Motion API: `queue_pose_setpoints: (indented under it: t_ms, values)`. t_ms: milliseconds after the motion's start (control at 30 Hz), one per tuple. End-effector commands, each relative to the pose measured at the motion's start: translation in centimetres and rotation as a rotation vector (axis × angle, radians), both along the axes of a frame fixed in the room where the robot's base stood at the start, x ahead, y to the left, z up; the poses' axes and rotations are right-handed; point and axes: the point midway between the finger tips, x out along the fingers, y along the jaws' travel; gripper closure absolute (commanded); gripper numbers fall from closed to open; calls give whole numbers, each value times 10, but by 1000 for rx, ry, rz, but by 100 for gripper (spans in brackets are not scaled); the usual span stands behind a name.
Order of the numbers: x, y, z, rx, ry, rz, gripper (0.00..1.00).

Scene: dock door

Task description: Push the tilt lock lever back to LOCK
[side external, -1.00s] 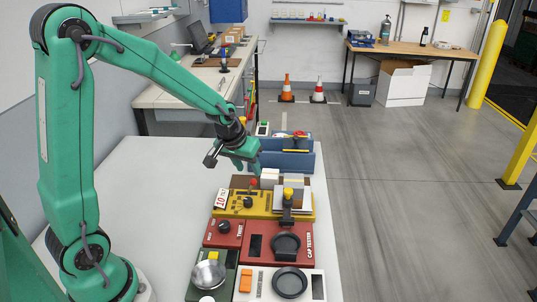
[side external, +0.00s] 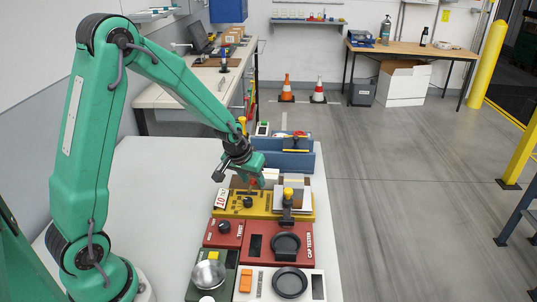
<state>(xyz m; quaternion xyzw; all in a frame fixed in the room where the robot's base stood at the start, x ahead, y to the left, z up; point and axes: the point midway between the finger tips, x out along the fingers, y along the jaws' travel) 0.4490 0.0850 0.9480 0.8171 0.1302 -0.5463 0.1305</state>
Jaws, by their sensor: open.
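My gripper (side external: 258,180) is open and empty, low over the far end of the row of devices on the table. Its fingers are at the back edge of the yellow device (side external: 262,207). A small red knob (side external: 252,182) shows close to the fingertips; I cannot tell if they touch it. No lever marked LOCK can be read in the side external view. The tilt lock lever may be hidden by my gripper or too small to make out.
The yellow device carries a "10" card (side external: 222,198) and a yellow-topped black post (side external: 288,200). Nearer are a red cap tester (side external: 307,240) and a white unit with a black dish (side external: 289,284). Blue bins (side external: 298,162) stand behind. The table's left part (side external: 165,200) is clear.

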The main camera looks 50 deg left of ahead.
Motion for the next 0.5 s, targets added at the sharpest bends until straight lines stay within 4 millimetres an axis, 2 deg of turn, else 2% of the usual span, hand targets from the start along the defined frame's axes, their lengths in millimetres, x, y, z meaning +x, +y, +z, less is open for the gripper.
queue_pose_setpoints:
  t_ms: [67,267,500]
  values:
    - [0,0,0,0,0,0,61]
    - [0,0,0,0,0,0,100]
    - [-2,0,0,0,-10,5,100]
